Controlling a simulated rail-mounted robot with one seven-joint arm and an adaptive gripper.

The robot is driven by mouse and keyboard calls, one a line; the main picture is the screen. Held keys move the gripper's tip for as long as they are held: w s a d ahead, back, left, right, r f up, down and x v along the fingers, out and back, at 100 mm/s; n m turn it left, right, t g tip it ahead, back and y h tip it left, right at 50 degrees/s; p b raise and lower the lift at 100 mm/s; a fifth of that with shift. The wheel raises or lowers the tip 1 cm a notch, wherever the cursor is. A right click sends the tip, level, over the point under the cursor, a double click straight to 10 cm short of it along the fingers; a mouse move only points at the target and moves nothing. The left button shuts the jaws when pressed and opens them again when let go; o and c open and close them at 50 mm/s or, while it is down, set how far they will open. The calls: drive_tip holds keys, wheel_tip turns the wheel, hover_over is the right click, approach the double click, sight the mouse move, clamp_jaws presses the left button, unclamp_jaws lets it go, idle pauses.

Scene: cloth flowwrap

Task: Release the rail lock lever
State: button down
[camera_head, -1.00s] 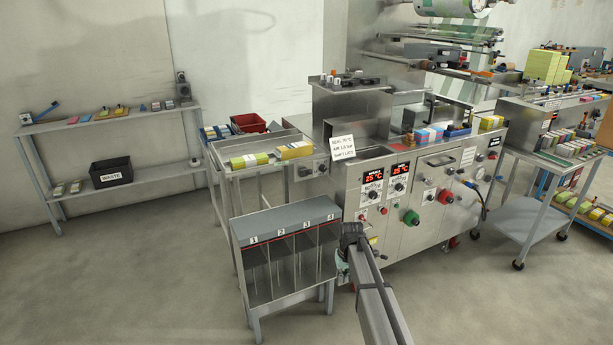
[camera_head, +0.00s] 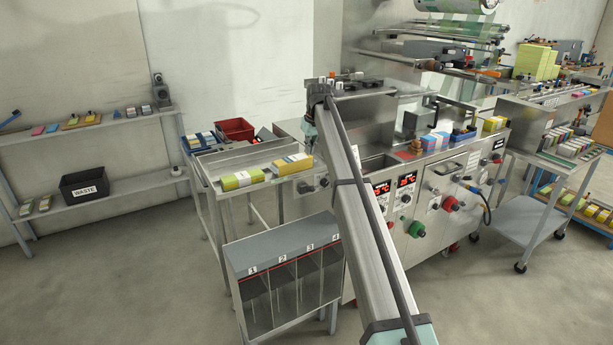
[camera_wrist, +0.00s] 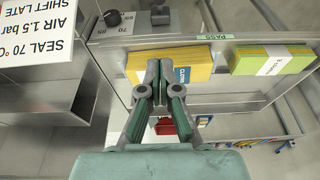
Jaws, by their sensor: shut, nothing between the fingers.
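My gripper (camera_wrist: 158,72) is shut and empty in the wrist view, with its fingertips together in front of the yellow packs. A dark lever-like fitting (camera_wrist: 160,15) on a grey mount sits on the metal panel at the top of the wrist view, apart from the fingers. A round black knob (camera_wrist: 112,18) is beside it. I cannot tell for certain that the dark fitting is the rail lock lever. In the head view the panel (camera_head: 312,188) with small dark knobs is left of my arm. There my gripper (camera_head: 309,132) hangs above the panel, its tips small.
Yellow packs (camera_head: 243,180) lie on the infeed table, and a settings card (camera_wrist: 38,35) stands close by in the wrist view. A numbered bin rack (camera_head: 285,255) is below. My arm covers part of the machine front. The floor at left is clear.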

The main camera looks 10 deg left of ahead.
drive_tip(key=s, duration=0.1)
drive_tip(key=p, duration=0.3)
hover_over(308, 188)
drive_tip(key=w, duration=0.2)
drive_tip(key=x, duration=0.3)
drive_tip(key=s+x, duration=0.1)
drive_tip(key=x, duration=0.5)
drive_tip(key=shift+s+d+f, duration=0.15)
drive_tip(key=shift+s+d, duration=0.1)
drive_tip(key=shift+d, duration=0.05)
drive_tip(key=shift+s+d+f, duration=0.15)
drive_tip(key=shift+s+f, duration=0.1)
drive_tip(key=shift+f, duration=0.35)
drive_tip(key=shift+s+d+f, duration=0.2)
drive_tip(key=shift+s+f, duration=0.05)
drive_tip(key=shift+f, duration=0.3)
drive_tip(key=shift+s+d+f+p, duration=0.1)
drive_tip(key=shift+f+p, duration=0.15)
drive_tip(key=shift+f, duration=0.2)
drive_tip(key=shift+s+d+f+p, duration=0.15)
drive_tip(key=shift+f+p, duration=0.05)
drive_tip(key=shift+f, duration=0.25)
drive_tip(key=shift+d, duration=0.15)
